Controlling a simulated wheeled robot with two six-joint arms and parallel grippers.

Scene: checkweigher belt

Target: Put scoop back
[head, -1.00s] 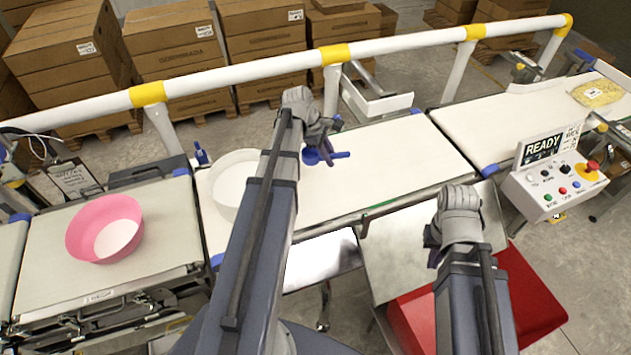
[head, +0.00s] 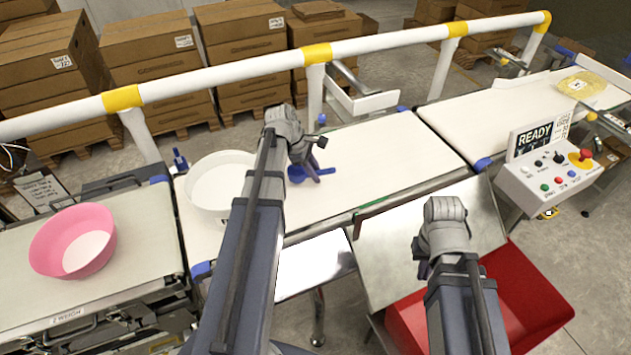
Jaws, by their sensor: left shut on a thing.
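The blue scoop (head: 297,174) is at my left gripper (head: 312,165), just above or on the white belt; I cannot tell if it touches the belt. My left gripper is shut on it, and the gripper hides part of the scoop. A white bowl (head: 207,188) stands on the belt to the left, partly behind my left arm. A pink bowl (head: 50,240) with pale contents sits on the left belt section. My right gripper (head: 424,262) hangs over the metal plate near the red bin; its fingers are mostly hidden by the wrist.
A control box (head: 545,170) reading READY stands at the right. A white rail (head: 230,70) runs behind the belt. A red bin (head: 520,300) sits at front right. A yellow bag (head: 585,85) lies on the far right belt. The belt right of the scoop is clear.

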